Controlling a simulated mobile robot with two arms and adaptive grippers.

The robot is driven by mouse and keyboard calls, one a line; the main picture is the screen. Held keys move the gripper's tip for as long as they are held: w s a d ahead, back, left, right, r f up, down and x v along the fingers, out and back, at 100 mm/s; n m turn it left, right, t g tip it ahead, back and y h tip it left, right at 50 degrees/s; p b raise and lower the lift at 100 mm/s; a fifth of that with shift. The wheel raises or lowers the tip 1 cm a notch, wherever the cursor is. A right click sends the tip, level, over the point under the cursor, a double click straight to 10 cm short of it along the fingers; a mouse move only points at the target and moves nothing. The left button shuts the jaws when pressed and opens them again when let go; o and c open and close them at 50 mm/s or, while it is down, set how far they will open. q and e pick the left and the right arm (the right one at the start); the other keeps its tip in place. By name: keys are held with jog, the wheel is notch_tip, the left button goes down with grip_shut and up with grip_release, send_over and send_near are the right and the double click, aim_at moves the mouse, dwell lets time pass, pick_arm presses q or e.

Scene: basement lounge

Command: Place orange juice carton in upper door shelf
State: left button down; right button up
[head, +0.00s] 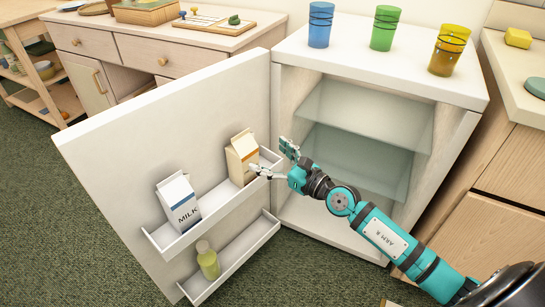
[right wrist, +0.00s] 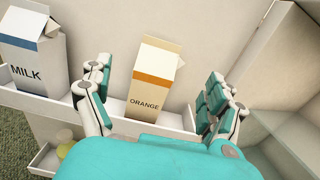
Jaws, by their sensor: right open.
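The orange juice carton (head: 242,158), white with an orange band, stands in the upper door shelf (head: 188,239) of the open fridge door, at its hinge-side end. It also shows in the right wrist view (right wrist: 154,85), labelled ORANGE, upright. My right gripper (head: 273,161) is open beside the carton. In the right wrist view its fingers (right wrist: 154,105) stand apart on either side of the carton, with visible gaps to it. The carton's lowest part is hidden behind the shelf's front wall. My left gripper is not in view.
A milk carton (head: 178,202) stands in the same shelf, to the left. A yellow-green bottle (head: 208,262) is in the lower door shelf (head: 236,262). Blue, green and yellow cups (head: 321,25) stand on the fridge top. The fridge's glass shelves (head: 365,115) look empty.

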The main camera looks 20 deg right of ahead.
jog(key=s+d+m+h, duration=0.1)
jog(key=s+m+h, duration=0.2)
jog(key=m, duration=0.6)
jog(key=s+d+m+t+h, duration=0.1)
jog(key=s+m+h, duration=0.25)
jog(key=m, duration=0.55)
jog(key=s+d+m+h, duration=0.1)
jog(key=s+m+h, duration=0.25)
jog(key=m, duration=0.55)
jog(key=s+a+f+m+g+y, duration=0.4)
jog(key=s+a+f+m+g, duration=0.5)
jog(key=s, duration=0.5)
notch_tip(320, 180, down, 2)
jog(key=m, duration=0.2)
jog(key=shift+a+m, duration=0.25)
jog(key=shift+m, duration=0.15)
jog(key=shift+f, duration=0.1)
